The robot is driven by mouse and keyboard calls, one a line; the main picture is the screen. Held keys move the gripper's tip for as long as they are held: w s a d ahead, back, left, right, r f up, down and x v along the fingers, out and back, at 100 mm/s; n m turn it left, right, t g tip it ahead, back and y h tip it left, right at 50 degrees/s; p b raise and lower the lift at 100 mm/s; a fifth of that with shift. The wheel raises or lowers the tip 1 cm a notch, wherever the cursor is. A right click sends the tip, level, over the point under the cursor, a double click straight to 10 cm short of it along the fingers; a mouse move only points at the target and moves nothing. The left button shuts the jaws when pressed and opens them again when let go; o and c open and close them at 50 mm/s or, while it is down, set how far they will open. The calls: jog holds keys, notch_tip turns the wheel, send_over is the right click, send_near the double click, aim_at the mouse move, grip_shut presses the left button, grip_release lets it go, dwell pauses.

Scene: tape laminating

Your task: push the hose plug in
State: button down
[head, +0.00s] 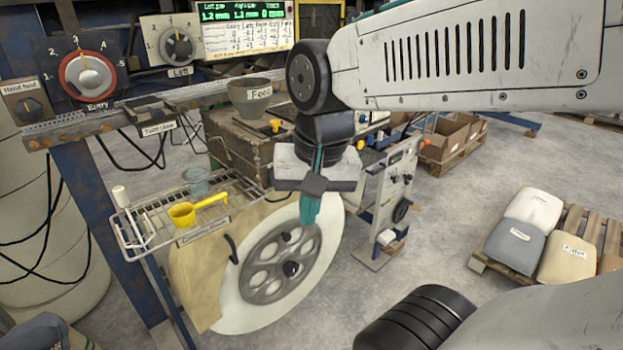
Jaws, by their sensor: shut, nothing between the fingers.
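My gripper (309,212) hangs in the middle of the head view with its teal fingers pointing down. The fingers are shut with nothing between them. They overlap the upper right part of a large white reel (240,312) with a grey hub; I cannot tell whether they touch it. I cannot make out a hose plug for certain. A light grey machine panel (398,178) stands behind and right of my gripper, with small orange and yellow fittings and a black knob. My gripper and arm hide part of that area.
A wire rack (143,236) with a yellow scoop (183,214) and a greenish cup (196,182) is at the left. A dial panel (88,78) and a pot (250,98) are above. A pallet of sacks (515,245) lies right. The floor between is mostly clear.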

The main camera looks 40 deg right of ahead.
jog(key=w+d+f+m+t, duration=0.1)
jog(key=w+d+f+m, duration=0.1)
jog(key=w+d+m, duration=0.9)
jog(key=w+d+f+m+t, duration=0.2)
jog(key=w+d+m, duration=0.3)
jog(key=m, duration=1.3)
jog(key=w+f, duration=0.7)
jog(key=f, duration=0.2)
jog(key=shift+w+a, duration=0.15)
jog(key=shift+w, duration=0.15)
